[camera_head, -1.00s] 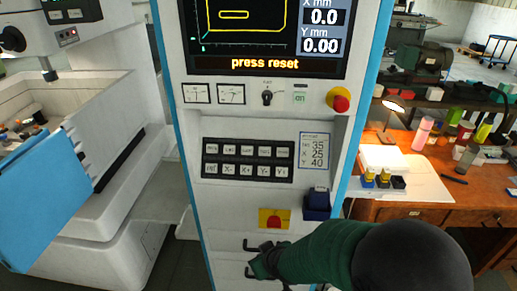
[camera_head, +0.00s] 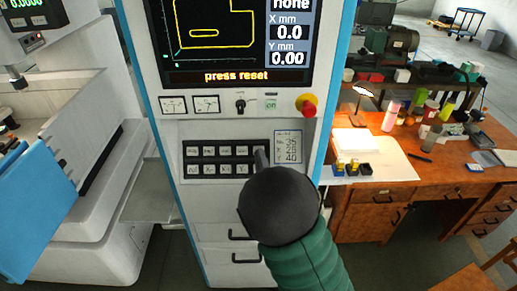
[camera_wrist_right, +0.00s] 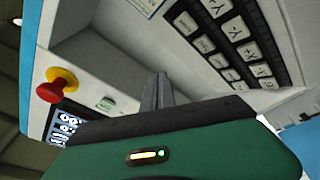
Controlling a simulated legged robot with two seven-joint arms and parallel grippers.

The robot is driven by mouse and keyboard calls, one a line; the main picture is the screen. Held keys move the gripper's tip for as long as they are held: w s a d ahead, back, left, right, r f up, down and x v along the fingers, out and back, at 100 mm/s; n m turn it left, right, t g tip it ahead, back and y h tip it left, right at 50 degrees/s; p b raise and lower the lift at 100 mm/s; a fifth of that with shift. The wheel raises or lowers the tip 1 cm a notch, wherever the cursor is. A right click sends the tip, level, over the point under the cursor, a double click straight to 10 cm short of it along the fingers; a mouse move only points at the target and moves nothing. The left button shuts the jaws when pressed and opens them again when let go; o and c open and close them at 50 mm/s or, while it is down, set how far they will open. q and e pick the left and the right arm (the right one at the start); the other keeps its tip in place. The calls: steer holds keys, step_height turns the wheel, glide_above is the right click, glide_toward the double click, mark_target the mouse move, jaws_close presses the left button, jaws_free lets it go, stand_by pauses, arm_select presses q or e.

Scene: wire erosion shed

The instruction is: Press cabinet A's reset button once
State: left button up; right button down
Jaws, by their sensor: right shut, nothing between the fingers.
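The white control cabinet (camera_head: 220,222) with blue edges stands in the middle of the head view. Its screen (camera_head: 225,77) reads "press reset". A black keypad (camera_head: 188,163) with two rows of pale buttons is on its sloped panel; it also shows in the wrist view (camera_wrist_right: 205,48). I cannot read which button is reset. My right gripper (camera_head: 261,158) is shut and empty, its tips by the keypad's right end; I cannot tell whether they touch. In the wrist view its dark fingers (camera_wrist_right: 157,92) point toward the panel. My left gripper is out of view.
A red and yellow emergency stop (camera_head: 307,105) and a rotary switch (camera_head: 240,105) sit above the keypad. A wooden desk (camera_head: 365,222) with a lamp and bottles stands right. A white machine (camera_head: 75,235) with a blue door stands left.

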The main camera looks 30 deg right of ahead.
steer(key=shift+w+d+f+b, duration=0.65)
steer(key=shift+w+f+b, duration=0.2)
steer(key=shift+w, duration=0.15)
steer(key=shift+w+d+f+b, duration=0.6)
steer(key=shift+w+f+b, duration=0.15)
steer(key=shift+w+f, duration=0.25)
steer(key=shift+w+d+f+b, duration=0.65)
steer(key=shift+w+f+b, duration=0.15)
steer(key=shift+w, duration=0.25)
steer(key=shift+w+d+f, duration=0.1)
steer(key=shift+w, duration=0.15)
